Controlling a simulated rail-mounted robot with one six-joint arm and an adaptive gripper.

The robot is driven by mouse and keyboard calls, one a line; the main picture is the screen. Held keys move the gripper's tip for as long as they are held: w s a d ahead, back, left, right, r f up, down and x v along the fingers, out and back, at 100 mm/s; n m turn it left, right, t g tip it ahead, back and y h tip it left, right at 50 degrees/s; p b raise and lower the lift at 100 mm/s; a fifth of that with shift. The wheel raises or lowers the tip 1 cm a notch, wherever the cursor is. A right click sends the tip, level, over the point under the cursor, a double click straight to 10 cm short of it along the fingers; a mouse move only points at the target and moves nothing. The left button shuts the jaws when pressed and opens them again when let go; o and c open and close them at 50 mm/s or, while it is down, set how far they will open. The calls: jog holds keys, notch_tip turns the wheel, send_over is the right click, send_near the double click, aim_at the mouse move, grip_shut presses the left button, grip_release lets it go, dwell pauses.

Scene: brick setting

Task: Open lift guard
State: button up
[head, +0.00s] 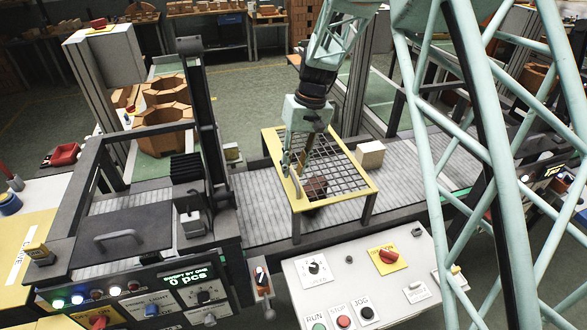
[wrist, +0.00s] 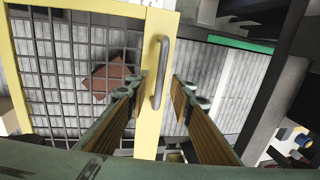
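The lift guard (head: 340,197) is a yellow frame with dark wire mesh, lying flat on dark legs over the conveyor. In the wrist view its yellow side bar (wrist: 150,118) carries a grey handle (wrist: 160,72). My gripper (head: 292,168) is at the guard's left bar in the head view. In the wrist view its two fingers (wrist: 160,88) are spread, one on each side of the handle, with gaps between. Whether the fingertips are level with the handle or above it is unclear. A reddish-brown brick (wrist: 108,77) shows under the mesh.
The grey conveyor belt (head: 258,222) runs under the guard. A pale block (head: 370,154) sits on it to the right. A dark machine with a lid handle (head: 118,237) stands left. A control panel with buttons (head: 350,275) stands in front. A dark post (head: 205,120) rises left of my gripper.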

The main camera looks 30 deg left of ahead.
jog(key=shift+f, duration=0.2)
jog(key=shift+c, duration=0.4)
grip_shut()
jog(key=shift+r, duration=0.15)
